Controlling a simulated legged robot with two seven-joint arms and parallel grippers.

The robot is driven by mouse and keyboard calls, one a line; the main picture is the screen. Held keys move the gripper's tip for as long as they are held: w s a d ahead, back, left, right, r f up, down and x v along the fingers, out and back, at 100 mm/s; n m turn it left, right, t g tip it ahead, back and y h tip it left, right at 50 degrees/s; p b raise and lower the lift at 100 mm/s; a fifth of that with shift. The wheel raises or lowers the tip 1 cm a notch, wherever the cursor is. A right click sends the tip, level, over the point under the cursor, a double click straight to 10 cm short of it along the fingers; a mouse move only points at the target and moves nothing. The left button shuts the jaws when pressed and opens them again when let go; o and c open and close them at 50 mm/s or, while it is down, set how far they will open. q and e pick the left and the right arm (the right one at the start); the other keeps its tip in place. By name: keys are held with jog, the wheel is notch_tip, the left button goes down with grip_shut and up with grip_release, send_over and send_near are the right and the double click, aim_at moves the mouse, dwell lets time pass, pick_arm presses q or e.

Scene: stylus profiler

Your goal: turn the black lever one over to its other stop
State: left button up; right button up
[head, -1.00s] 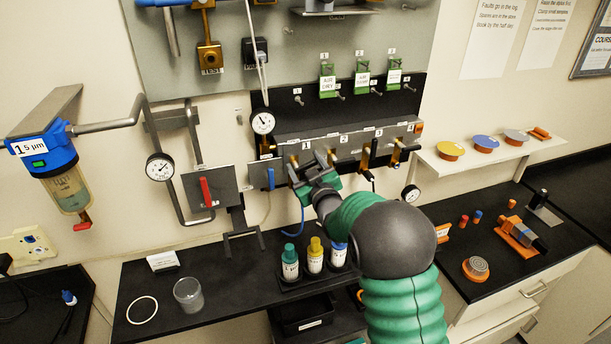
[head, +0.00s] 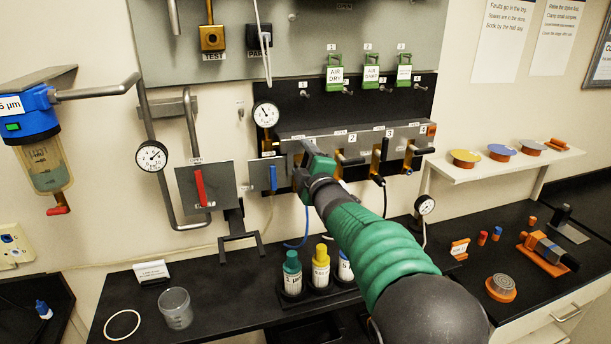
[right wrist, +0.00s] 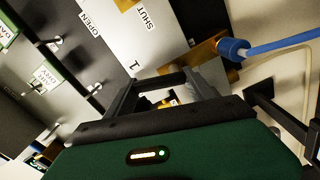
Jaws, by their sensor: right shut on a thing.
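The valve manifold (head: 345,137) is a grey panel with numbered brass valves on the wall. My right gripper (head: 308,160) is at valve one, at its left end, and covers most of that valve and its lever in the head view. In the right wrist view my right gripper (right wrist: 163,85) has its two dark fingers around a dark bar (right wrist: 161,81), which seems to be black lever one. The panel (right wrist: 150,40) behind carries the labels 1, OPEN and SHUT. Exactly where the lever stands between them is hard to tell. My left gripper is out of view.
Black lever two (head: 350,160) and lever four (head: 423,150) stick out close to the right. A blue lever (head: 272,178) and a red lever (head: 200,187) are to the left. Several capped bottles (head: 321,266) stand on the bench below. A blue hose (right wrist: 285,45) runs near the fingers.

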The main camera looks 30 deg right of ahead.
jog(key=shift+w+a+f+n+b, duration=0.1)
jog(key=shift+a+f+n+b, duration=0.15)
jog(key=shift+n+b, duration=0.7)
jog(key=shift+a+f+n+b, duration=0.2)
jog(key=shift+n+b, duration=0.55)
jog(key=shift+b, duration=0.25)
jog(key=o, duration=1.4)
jog(key=shift+r, duration=0.2)
